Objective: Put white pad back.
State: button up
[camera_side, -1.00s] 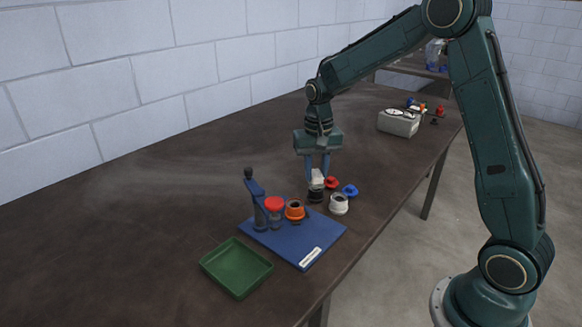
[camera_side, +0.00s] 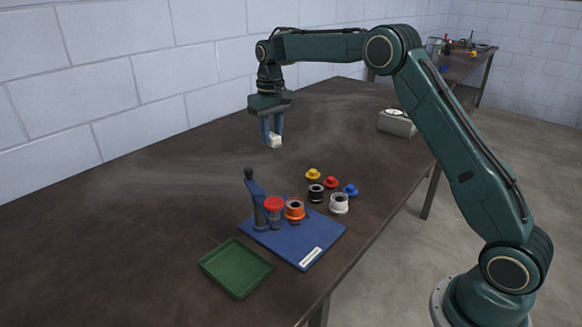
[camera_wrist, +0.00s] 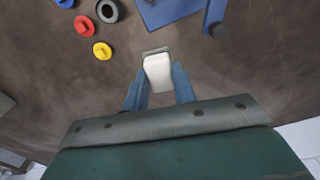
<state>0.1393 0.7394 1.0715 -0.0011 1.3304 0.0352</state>
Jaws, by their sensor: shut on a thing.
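The white pad (camera_side: 275,141) is a small pale block between the blue fingers of my gripper (camera_side: 272,132). In the wrist view the pad (camera_wrist: 158,74) sits between the two fingers (camera_wrist: 160,84), with a grey-green edge showing just beyond it. My gripper is shut on the pad, over the bare table behind the coloured parts. Whether the pad touches the table or hangs just above it, I cannot tell.
A black ring (camera_side: 316,193), a white ring (camera_side: 339,204) and yellow (camera_side: 313,174), red (camera_side: 331,182) and blue (camera_side: 350,190) plugs stand nearby. A blue board (camera_side: 318,231) with a post, a green tray (camera_side: 237,267) and a grey box (camera_side: 397,123) are farther off. Table around my gripper is clear.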

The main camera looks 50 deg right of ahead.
jog(key=shift+w+a+r+n, duration=0.25)
jog(key=shift+w+r+n, duration=0.3)
jog(key=shift+w, duration=0.2)
jog(key=shift+w+a+r+n, duration=0.25)
jog(key=shift+w+r+n, duration=0.25)
jog(key=shift+w, duration=0.25)
jog(key=shift+r, duration=0.1)
notch_tip(320, 180, down, 20)
jog(key=shift+f, duration=0.1)
dwell(0.4)
jog(key=o, duration=0.9)
jog(key=shift+f, duration=0.1)
jog(key=shift+o, duration=0.2)
